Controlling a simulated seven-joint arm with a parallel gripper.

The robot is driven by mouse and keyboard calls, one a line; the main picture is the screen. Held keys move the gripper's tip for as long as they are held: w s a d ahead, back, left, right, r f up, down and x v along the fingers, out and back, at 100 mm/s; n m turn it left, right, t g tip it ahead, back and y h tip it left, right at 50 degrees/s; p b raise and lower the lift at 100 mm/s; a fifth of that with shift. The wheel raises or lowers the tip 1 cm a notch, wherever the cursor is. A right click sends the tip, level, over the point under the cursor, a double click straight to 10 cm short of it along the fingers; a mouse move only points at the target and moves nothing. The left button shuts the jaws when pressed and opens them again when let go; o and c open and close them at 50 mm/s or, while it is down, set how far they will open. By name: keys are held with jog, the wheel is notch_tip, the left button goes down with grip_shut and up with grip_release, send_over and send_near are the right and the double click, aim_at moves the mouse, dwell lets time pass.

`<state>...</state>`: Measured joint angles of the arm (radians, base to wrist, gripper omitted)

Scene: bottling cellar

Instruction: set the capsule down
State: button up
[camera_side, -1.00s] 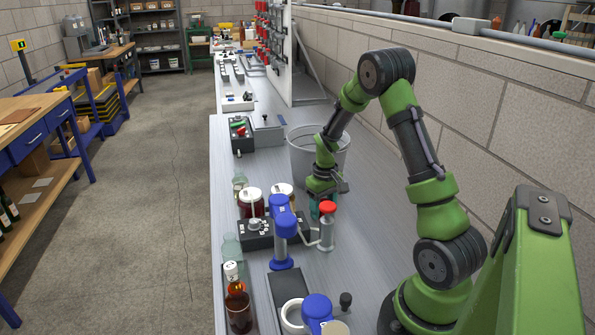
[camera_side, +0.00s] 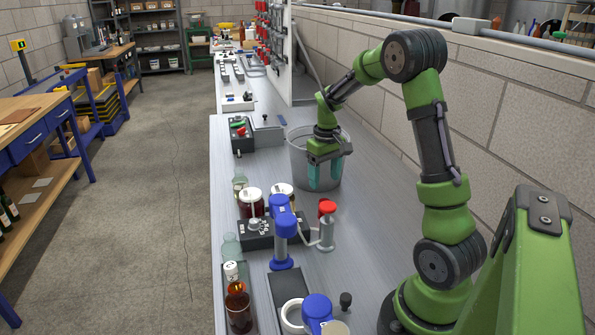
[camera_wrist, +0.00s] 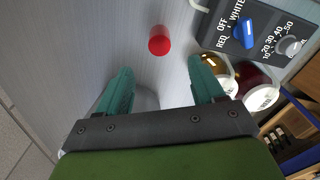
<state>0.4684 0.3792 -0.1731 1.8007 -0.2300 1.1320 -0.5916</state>
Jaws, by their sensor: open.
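In the wrist view nothing is between my gripper's fingers (camera_wrist: 160,70).
The grey bucket (camera_side: 298,160) stands just behind my gripper. A blue-headed device (camera_side: 283,219), a dark control box (camera_wrist: 248,30) and jars with white lids (camera_side: 251,195) stand to the left. An amber bottle (camera_side: 238,305) is nearer. The bench right of the post is clear.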

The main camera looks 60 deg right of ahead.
jog(key=a+r+t, duration=0.2)
jog(key=a+r, duration=0.5)
jog(key=a, duration=0.1)
jog(key=s+a+r+t+y, duration=0.1)
jog(key=s+a+r+t, duration=0.1)
jog(key=s+a, duration=0.3)
jog(key=s+a+r+t+y, duration=0.1)
jog(key=s+a+r+t, duration=0.2)
jog(key=a, duration=1)
jog(key=shift+s+a+r, duration=0.4)
jog(key=shift+s+r, duration=0.25)
jog(key=shift+s, duration=0.45)
